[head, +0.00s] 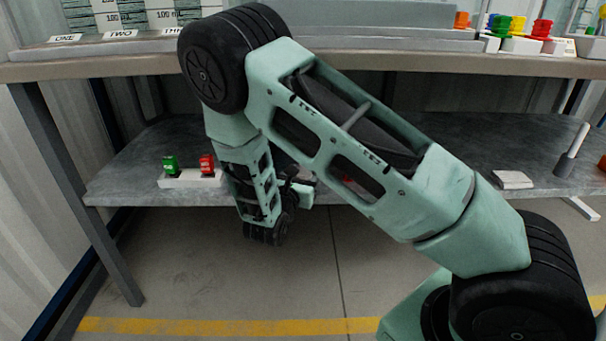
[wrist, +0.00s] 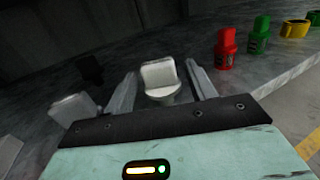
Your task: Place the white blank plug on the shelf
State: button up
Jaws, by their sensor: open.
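In the wrist view, a white plug (wrist: 161,80) with a flat upright tab and a round base sits between the two fingers of my gripper (wrist: 160,88). The fingers are spread, one on each side, with a visible gap around the plug. It appears to rest on the dark grey surface of the lower shelf (head: 130,165), though its underside is partly hidden by my gripper body. In the head view, my gripper (head: 301,188) is at the lower shelf's front part, largely behind my arm, and I cannot make out the plug there.
A green plug (head: 170,165) and a red plug (head: 207,164) stand on a white block (head: 176,181) to the left. Another white piece (wrist: 74,110) lies left of the fingers. The upper bench (head: 120,65) overhangs the shelf. A pale flat item (head: 513,180) lies at right.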

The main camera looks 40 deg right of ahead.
jog(key=shift+r, duration=0.15)
jog(key=shift+s+a, duration=0.1)
jog(key=shift+a, duration=0.2)
jog(key=p+v, duration=0.4)
jog(key=v, duration=0.7)
jog(key=s+a+r+m+g+y, duration=0.1)
jog(key=s+r+m+g+y, duration=0.1)
jog(key=s+m+g, duration=0.4)
jog(key=s+a+r+m+g+y, duration=0.2)
jog(key=s+r+m+g, duration=0.15)
jog(key=s, duration=0.35)
jog(key=s+a+r+m+y, duration=0.3)
jog(key=s+a+y, duration=0.2)
jog(key=s+a, duration=0.1)
jog(key=s+a+r+m+y, duration=0.3)
jog(key=s+a+m+y, duration=0.1)
jog(key=s+a+y, duration=0.1)
jog(key=shift+s+a+r+y, duration=0.4)
jog(key=shift+a+y, duration=0.4)
jog(key=shift+a, duration=0.25)
jog(key=shift+m, duration=0.25)
